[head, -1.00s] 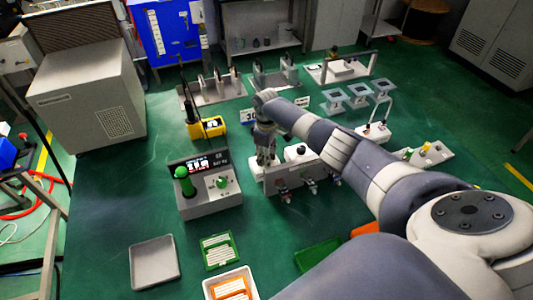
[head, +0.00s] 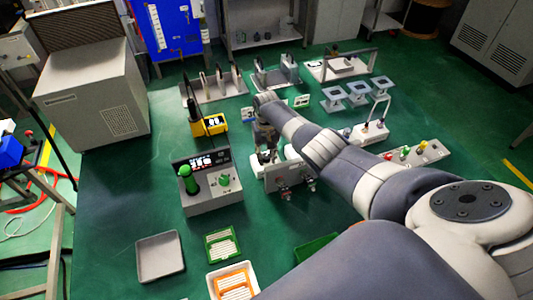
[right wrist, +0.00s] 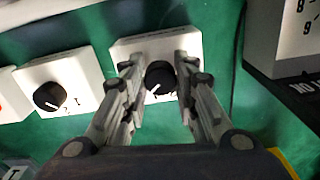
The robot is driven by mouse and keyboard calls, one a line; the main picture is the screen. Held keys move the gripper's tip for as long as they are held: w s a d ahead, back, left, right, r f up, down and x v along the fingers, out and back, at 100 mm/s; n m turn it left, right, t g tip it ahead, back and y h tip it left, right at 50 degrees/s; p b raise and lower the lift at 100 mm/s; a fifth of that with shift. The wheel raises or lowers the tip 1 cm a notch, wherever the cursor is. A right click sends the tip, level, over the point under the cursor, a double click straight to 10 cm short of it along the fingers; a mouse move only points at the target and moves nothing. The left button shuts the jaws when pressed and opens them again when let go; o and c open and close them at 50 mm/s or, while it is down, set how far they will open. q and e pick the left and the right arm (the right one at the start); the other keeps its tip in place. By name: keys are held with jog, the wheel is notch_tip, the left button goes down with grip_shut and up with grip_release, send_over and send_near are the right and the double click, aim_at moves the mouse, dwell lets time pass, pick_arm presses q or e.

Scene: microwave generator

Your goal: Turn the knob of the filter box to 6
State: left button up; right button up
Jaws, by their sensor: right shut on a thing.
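In the right wrist view a white box (right wrist: 128,50) with a round black knob (right wrist: 160,76) lies between my right gripper's fingers (right wrist: 161,92). The fingers are shut on this knob, one at each side. A short white mark shows on the knob; the number it points to cannot be read. In the head view my right gripper (head: 266,153) reaches down at the left end of a grey panel unit (head: 285,177). The knob is hidden there behind my gripper and arm. My left gripper is not in view.
A second white box with a black knob (right wrist: 48,97) is left in the wrist view.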

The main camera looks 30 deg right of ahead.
aim_at(266, 157)
jog(key=shift+w+r+m, duration=0.1)
jog(key=shift+m, duration=0.7)
jog(key=o, duration=1)
jog(key=shift+o, duration=0.2)
notch_tip(266, 157, up, 12)
dwell(0.5)
